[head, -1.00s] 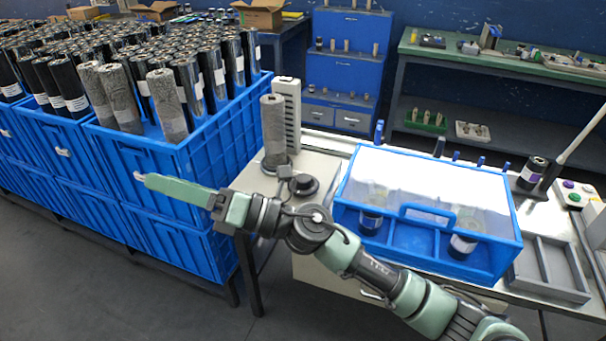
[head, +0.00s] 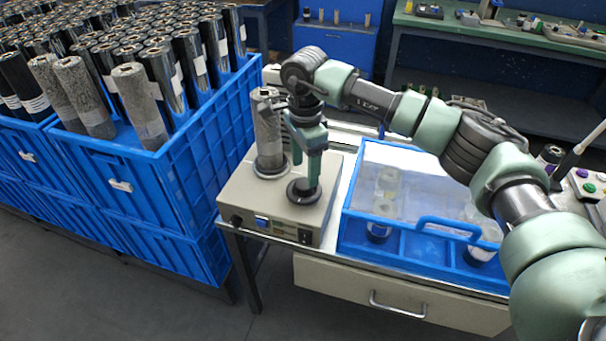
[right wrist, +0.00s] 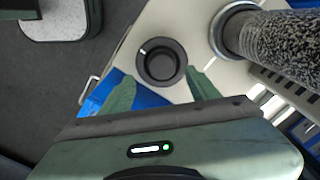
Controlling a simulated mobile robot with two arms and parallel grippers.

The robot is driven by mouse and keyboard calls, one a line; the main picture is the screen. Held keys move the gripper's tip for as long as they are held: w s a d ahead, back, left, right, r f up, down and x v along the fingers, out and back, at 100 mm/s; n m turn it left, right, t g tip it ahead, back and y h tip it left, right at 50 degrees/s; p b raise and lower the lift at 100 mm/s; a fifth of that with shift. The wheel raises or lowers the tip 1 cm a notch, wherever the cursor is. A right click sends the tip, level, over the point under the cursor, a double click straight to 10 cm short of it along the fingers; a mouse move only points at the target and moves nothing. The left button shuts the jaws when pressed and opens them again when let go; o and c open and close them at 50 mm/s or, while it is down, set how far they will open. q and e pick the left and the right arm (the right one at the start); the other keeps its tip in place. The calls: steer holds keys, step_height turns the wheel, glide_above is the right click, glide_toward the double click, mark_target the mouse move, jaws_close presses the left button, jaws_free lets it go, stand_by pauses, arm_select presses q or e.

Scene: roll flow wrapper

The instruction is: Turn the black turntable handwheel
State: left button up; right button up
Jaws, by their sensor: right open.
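The black turntable handwheel (head: 303,191) is a low round knob on top of a beige machine box (head: 262,208). In the right wrist view the handwheel (right wrist: 162,62) shows as a dark disc with a raised round hub. My right gripper (head: 307,182) points down over the handwheel, open, with its fingers on either side of the hub in the head view. In the right wrist view its two green fingertips (right wrist: 162,84) lie apart, to the left and right below the handwheel. Whether they touch it is unclear. My left gripper is not in view.
A grey speckled roll (head: 267,135) stands upright on the box just behind the handwheel, close to my right gripper. Blue crates (head: 185,190) full of rolls stand left. A blue case with a clear lid (head: 425,245) sits right of the box, under my right arm.

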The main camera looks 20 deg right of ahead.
mark_target(304, 183)
step_height(304, 183, down, 3)
steer(key=shift+w+f, duration=0.1)
steer(key=shift+f, duration=0.9)
jaws_close()
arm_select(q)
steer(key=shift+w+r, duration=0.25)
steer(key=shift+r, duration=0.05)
arm_select(e)
steer(key=shift+w, duration=0.1)
steer(key=m+b, duration=0.1)
steer(key=m, duration=0.3)
steer(key=shift+m, duration=0.3)
arm_select(q)
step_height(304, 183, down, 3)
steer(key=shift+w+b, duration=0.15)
steer(key=shift+b, duration=0.7)
arm_select(e)
steer(key=m, duration=0.5)
steer(key=shift+r, duration=0.15)
